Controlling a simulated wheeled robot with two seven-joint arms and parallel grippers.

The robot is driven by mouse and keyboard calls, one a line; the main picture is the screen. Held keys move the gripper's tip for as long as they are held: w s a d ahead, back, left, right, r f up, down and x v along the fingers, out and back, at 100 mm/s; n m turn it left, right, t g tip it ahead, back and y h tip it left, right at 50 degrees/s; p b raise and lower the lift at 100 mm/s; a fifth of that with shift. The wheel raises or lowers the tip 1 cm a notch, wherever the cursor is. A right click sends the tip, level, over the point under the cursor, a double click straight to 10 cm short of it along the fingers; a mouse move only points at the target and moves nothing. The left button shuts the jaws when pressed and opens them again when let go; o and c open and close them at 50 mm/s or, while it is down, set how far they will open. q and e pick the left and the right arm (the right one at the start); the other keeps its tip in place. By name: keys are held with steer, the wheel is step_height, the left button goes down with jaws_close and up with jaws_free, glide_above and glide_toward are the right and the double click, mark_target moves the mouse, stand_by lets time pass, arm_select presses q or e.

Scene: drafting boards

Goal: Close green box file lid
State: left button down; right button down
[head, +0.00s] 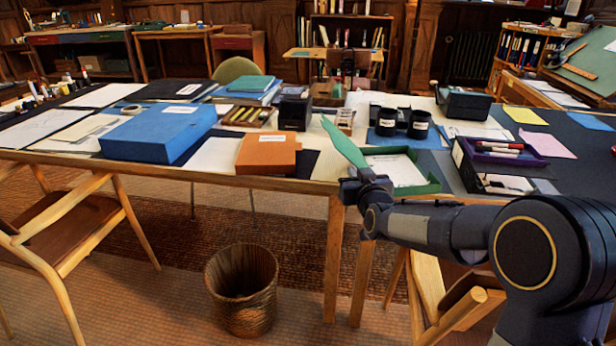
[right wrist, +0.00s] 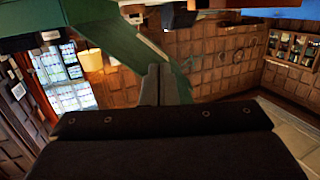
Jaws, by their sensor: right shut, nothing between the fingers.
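The green box file (head: 433,186) sits open at the front edge of the table, right of centre, with pale paper inside. Its green lid (head: 343,142) stands up, tilted to the left. My right gripper (head: 350,183) is at the lid's lower left side, by the table's front edge. In the right wrist view the gripper's fingers (right wrist: 158,84) are together and empty, with the green lid (right wrist: 105,38) close beyond them. I cannot tell whether they touch it. My left gripper is not in view.
An orange box file (head: 267,153) and a larger blue one (head: 158,133) lie left of the lid. Black cups (head: 418,125) stand behind the green file. A purple tray (head: 506,152) is at its right. A wicker basket (head: 243,290) stands on the floor.

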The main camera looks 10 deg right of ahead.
steer(key=shift+w+r, duration=0.1)
steer(key=shift+w, duration=0.05)
steer(key=shift+w+d+r, duration=0.5)
steer(key=shift+d+r, duration=0.15)
steer(key=shift+r, duration=0.05)
steer(key=shift+d+r, duration=0.1)
steer(key=shift+d+r, duration=0.55)
steer(key=shift+d, duration=0.25)
steer(key=shift+w+d+r, duration=0.1)
steer(key=shift+d+r, duration=0.35)
steer(key=shift+d, duration=0.25)
